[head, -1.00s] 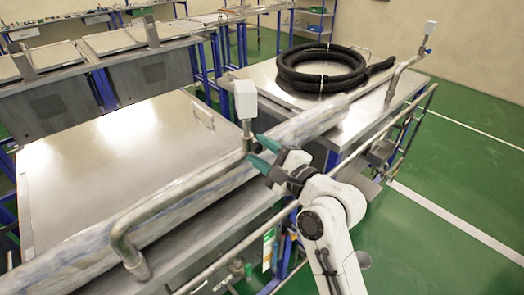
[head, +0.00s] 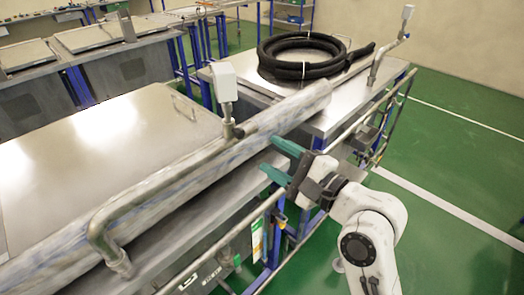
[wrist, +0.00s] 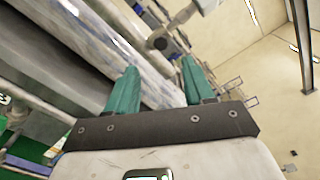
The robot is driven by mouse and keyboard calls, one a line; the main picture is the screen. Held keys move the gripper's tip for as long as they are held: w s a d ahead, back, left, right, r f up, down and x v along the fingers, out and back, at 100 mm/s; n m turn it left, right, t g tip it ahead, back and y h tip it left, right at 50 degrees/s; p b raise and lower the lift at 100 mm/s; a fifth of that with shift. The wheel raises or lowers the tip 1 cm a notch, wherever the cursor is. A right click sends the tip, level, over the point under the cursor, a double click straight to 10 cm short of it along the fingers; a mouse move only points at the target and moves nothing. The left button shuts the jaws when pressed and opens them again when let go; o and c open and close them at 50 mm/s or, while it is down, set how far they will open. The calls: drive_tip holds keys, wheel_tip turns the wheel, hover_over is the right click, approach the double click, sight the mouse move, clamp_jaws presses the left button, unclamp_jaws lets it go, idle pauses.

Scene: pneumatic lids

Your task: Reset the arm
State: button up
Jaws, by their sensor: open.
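My gripper (head: 277,160) has two teal fingers that are spread apart with nothing between them. In the head view it is right of the centre, in front of the long wrapped roll and near the front rail. In the wrist view the fingers (wrist: 157,85) point toward the wrapped roll and the metal pipe. My white arm reaches up from the lower right of the head view. A bent metal pipe (head: 160,185) with a white box (head: 223,82) on its upright end runs along the near lid (head: 110,140). The gripper appears apart from the pipe and the white box.
The wrapped roll (head: 290,110) lies along the front of the metal tables. A coiled black hose (head: 300,58) lies on the far table, beside a second pipe with a white box (head: 407,14). A metal rail (head: 380,125) runs along the front. Green floor (head: 460,140) is clear at right.

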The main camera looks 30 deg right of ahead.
drive_tip(key=shift+s+d, duration=0.2)
drive_tip(key=shift+s, duration=0.35)
drive_tip(key=s+f+n+g+h+b, duration=0.1)
drive_tip(key=s+f+n+g, duration=0.25)
drive_tip(key=f, duration=0.45)
drive_tip(key=s+d+f+n+g+h, duration=0.1)
drive_tip(key=s+f+n+g, duration=0.25)
drive_tip(key=f, duration=0.35)
drive_tip(key=s+f+n+g+h+b, duration=0.15)
drive_tip(key=s+f+n, duration=0.25)
drive_tip(key=f, duration=0.4)
drive_tip(key=s+d+f+n+g+h, duration=0.2)
drive_tip(key=s+f+n+g, duration=0.5)
drive_tip(key=s, duration=0.8)
wheel_tip(320, 180, down, 3)
drive_tip(key=shift+d+r+n+g, duration=0.1)
drive_tip(key=shift+d+n+g, duration=0.3)
drive_tip(key=shift+n, duration=0.5)
